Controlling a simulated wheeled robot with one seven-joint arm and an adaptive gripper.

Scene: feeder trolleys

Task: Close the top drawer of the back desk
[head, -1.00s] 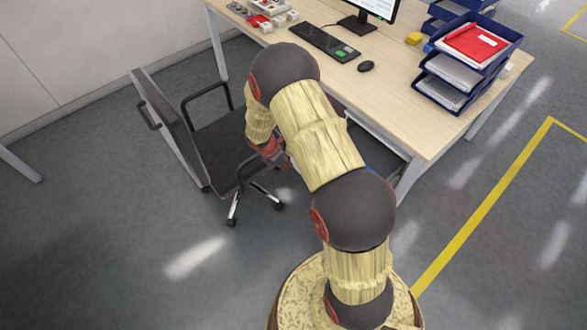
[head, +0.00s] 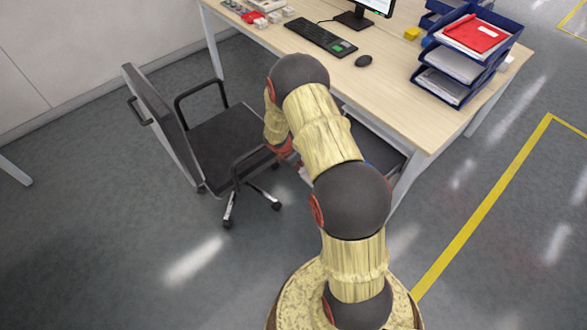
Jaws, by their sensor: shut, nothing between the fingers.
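The desk (head: 395,92) has a light wood top. Under its front edge, an open drawer (head: 376,133) with a dark inside shows to the right of my arm. Its front and left part are hidden behind my arm, so I cannot tell how far out it stands. A bit of blue shows beside the arm near it. My gripper (head: 294,160) is mostly hidden behind my forearm, low between the chair and the drawer. Only a small part shows past the red wrist. It is shut and empty. Whether it touches the drawer is hidden.
A black office chair (head: 225,138) stands close to the left of my wrist. On the desk are a keyboard (head: 320,38), a mouse (head: 364,60), a monitor (head: 372,5) and blue paper trays (head: 470,62). Floor is free at the front left and right, where a yellow line (head: 490,200) runs.

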